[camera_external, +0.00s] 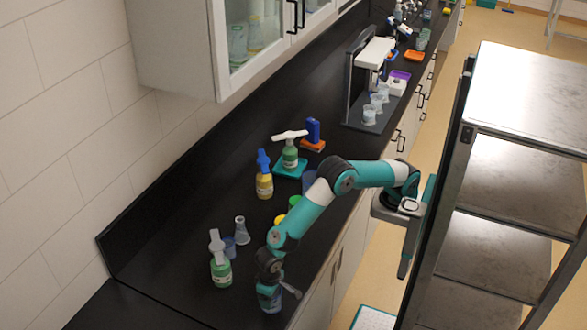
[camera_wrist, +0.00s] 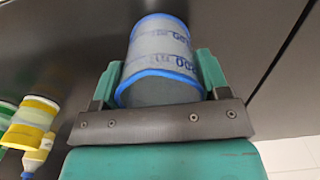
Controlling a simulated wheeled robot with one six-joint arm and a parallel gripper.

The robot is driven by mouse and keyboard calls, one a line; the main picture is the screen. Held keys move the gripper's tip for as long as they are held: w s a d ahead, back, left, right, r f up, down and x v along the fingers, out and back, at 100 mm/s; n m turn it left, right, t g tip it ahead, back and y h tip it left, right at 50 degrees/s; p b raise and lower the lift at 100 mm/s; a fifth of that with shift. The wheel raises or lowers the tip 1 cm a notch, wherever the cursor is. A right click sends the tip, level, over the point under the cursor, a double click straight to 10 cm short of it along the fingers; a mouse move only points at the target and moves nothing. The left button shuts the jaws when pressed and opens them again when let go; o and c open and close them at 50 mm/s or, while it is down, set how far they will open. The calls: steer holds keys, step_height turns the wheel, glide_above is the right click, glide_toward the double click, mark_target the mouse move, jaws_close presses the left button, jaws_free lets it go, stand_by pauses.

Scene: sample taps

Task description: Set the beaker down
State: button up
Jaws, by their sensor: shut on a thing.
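The beaker is a greyish, see-through vessel with blue rims and blue print; in the wrist view the beaker (camera_wrist: 162,60) sits between the two green fingers of my gripper (camera_wrist: 158,80). The fingers are shut on its sides. In the external view the beaker (camera_external: 269,300) is at the near end of the black counter (camera_external: 190,290), below my gripper (camera_external: 272,286), which partly covers it. I cannot tell whether its base touches the counter.
A green-labelled bottle (camera_external: 220,268), a blue cup (camera_external: 229,248) and a clear flask (camera_external: 241,232) stand left of my gripper. A yellow bottle (camera_external: 264,182) is farther back. The counter's front edge runs close to the beaker's right. A metal shelf rack (camera_external: 500,200) stands at right.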

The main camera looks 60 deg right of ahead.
steer(key=shift+f, duration=0.25)
steer(key=o, duration=0.9)
steer(key=shift+r, duration=0.1)
step_height(320, 180, up, 12)
steer(key=b, duration=0.3)
steer(key=shift+r, duration=0.2)
steer(key=w+d+r+n+y, duration=0.15)
steer(key=d+r, duration=0.25)
steer(key=d, duration=0.6)
steer(key=w+d+r+n, duration=0.2)
steer(key=d+r, duration=0.2)
steer(key=d, duration=0.6)
steer(key=s+d+n+y, duration=0.2)
steer(key=s+d+n, duration=0.1)
steer(key=s+d, duration=0.9)
steer(key=shift+s+d+n+y, duration=0.25)
steer(key=shift+d+n+y, duration=0.1)
steer(key=shift+d, duration=0.85)
steer(key=shift+f, duration=0.1)
